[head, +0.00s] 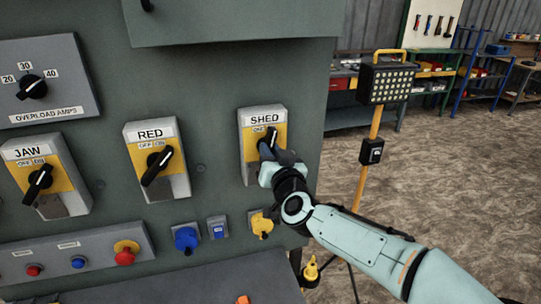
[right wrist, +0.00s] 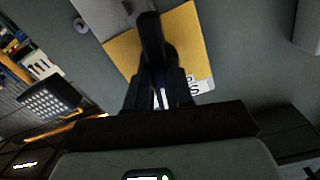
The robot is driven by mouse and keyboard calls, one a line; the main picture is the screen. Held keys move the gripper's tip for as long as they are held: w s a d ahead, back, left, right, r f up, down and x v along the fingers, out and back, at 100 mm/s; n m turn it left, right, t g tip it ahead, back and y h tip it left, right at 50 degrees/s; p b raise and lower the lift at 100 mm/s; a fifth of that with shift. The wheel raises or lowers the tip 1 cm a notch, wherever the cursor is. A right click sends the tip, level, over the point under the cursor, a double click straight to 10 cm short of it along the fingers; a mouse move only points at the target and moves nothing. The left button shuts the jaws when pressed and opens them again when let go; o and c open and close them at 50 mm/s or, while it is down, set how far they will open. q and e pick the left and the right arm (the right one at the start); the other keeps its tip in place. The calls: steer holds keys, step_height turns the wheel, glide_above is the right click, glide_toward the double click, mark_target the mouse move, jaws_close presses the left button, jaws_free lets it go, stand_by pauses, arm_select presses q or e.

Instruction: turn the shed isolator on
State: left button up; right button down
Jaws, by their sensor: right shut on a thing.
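The shed isolator (head: 248,146) is a grey box with a yellow plate, labelled SHED, at the right of the green-grey panel. Its black rotary handle (head: 272,136) shows above my fingers, its top leaning slightly right. My right gripper (head: 267,152) reaches in from the lower right and is shut on this handle. In the right wrist view the black handle (right wrist: 151,38) stands between the fingers (right wrist: 158,92) in front of the yellow plate (right wrist: 188,36). The fingers and wrist hide the lower plate. Its small position label is partly covered. My left gripper is not in view.
The RED isolator (head: 157,160) and JAW isolator (head: 45,177) stand to the left. Below are a blue socket (head: 187,240), a yellow socket (head: 262,224) and a red button (head: 126,252). A work lamp on a yellow stand (head: 386,84) is to the right.

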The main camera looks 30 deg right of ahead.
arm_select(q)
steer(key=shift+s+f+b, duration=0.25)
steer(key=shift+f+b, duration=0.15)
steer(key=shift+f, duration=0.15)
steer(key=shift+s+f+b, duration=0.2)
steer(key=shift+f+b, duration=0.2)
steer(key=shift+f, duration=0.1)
arm_select(e)
steer(key=m, duration=0.6)
steer(key=shift+d, duration=0.1)
steer(key=shift+m, duration=0.3)
steer(key=c, duration=1)
jaws_free()
steer(key=shift+s, duration=0.1)
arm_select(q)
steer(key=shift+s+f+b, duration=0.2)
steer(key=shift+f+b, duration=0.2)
arm_select(e)
steer(key=v, duration=1.3)
steer(key=shift+s+f, duration=0.1)
steer(key=shift+s, duration=0.05)
